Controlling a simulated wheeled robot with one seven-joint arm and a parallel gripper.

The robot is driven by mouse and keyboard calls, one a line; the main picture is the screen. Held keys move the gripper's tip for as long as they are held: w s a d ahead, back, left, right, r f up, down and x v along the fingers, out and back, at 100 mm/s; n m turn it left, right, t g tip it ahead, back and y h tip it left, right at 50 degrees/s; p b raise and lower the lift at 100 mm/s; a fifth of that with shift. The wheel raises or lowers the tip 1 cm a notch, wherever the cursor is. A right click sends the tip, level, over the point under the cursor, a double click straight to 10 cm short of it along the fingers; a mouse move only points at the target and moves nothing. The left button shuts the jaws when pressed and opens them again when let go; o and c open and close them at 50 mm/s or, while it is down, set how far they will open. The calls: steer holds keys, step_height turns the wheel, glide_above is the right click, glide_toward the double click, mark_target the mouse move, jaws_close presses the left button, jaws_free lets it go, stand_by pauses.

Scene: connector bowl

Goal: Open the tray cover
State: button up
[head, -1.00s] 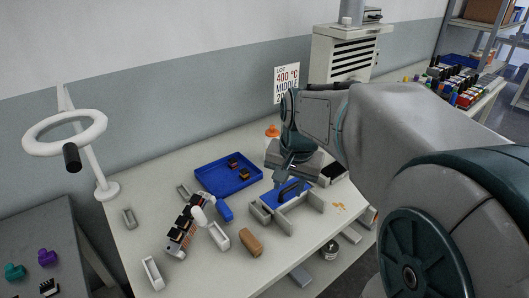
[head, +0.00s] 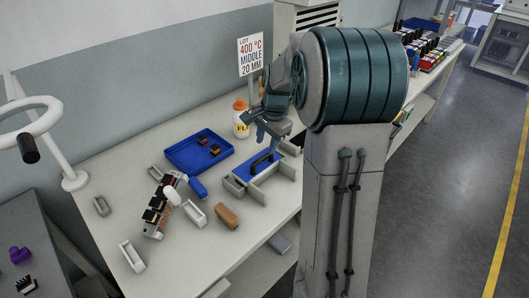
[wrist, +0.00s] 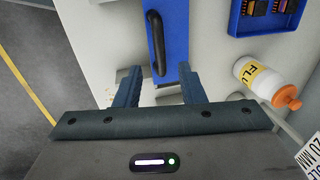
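The tray cover (head: 257,160) is a blue panel with a black bar handle (head: 263,162). It lies on the light grey tray (head: 259,194), part of which shows uncovered. In the wrist view the cover (wrist: 176,35) and its handle (wrist: 155,42) stand ahead of my gripper. My gripper (head: 271,141) is above the cover, pointing down. In the wrist view my gripper (wrist: 159,82) has its two fingers apart, with nothing held between them. The handle's near end lies just beyond the gap, apart from the fingers as far as I can tell.
A blue bin (head: 184,159) with small dark parts lies left of the tray. A white bottle with an orange cap (head: 240,121) stands behind. A brown block (head: 227,216), a blue piece (head: 198,188) and grey holders (head: 196,214) lie in front and left.

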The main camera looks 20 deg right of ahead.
mark_target(263, 156)
steer(key=shift+w+a+f, duration=0.1)
steer(key=shift+w+f, duration=0.05)
steer(key=shift+f, duration=0.75)
steer(key=shift+w+a+f, duration=0.1)
steer(key=shift+w+f, duration=0.1)
steer(key=shift+f, duration=0.7)
steer(key=shift+w+f, duration=0.15)
steer(key=shift+f, duration=0.75)
jaws_close()
